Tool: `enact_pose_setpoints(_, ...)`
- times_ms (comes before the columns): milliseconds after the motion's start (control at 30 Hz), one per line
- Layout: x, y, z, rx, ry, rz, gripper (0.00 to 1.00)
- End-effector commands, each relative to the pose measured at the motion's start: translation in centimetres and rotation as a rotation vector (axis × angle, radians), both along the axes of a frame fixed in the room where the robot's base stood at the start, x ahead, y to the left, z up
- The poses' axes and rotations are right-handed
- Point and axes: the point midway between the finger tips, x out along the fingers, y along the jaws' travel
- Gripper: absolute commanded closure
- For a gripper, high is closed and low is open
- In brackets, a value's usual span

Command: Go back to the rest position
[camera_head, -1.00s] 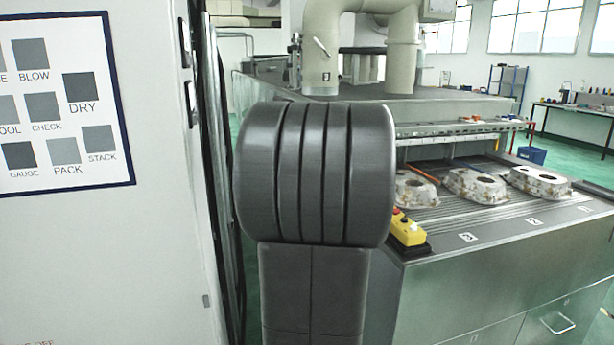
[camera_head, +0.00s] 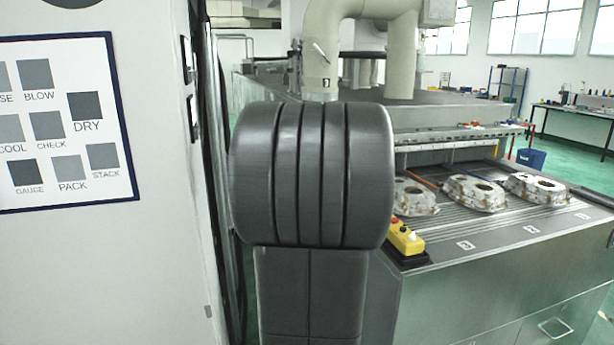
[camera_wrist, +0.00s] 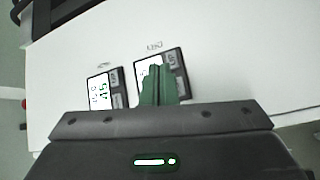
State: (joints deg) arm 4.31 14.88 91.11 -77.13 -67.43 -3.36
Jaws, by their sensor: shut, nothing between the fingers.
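My gripper (camera_wrist: 158,86) shows in the wrist view with its green fingers closed together and nothing between them. The fingers appear in front of a white surface (camera_wrist: 225,62) that carries two small dark-framed displays. One display (camera_wrist: 102,92) is left of the fingers; the other display (camera_wrist: 174,66) is partly hidden behind them. I cannot tell the gap between fingertips and surface. In the head view a dark arm link of mine fills the middle, and the gripper does not show there.
A white cabinet with a chart (camera_head: 62,160) stands close on the left. A metal bench (camera_head: 500,270) on the right bears several castings (camera_head: 474,194) and a yellow button box (camera_head: 405,238). Green floor (camera_head: 590,150) shows beyond, with a blue bin (camera_head: 531,158).

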Motion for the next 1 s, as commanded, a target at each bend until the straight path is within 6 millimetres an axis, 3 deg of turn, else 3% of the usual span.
enact_pose_setpoints(500,-0.4,1.0,0.2,0.198,0.392,0.035,1.00)
enact_pose_setpoints(633,-1.2,3.3,-0.2,0.196,0.385,0.039,1.00)
enact_pose_setpoints(1000,0.2,-1.2,0.2,0.195,0.385,0.032,1.00)
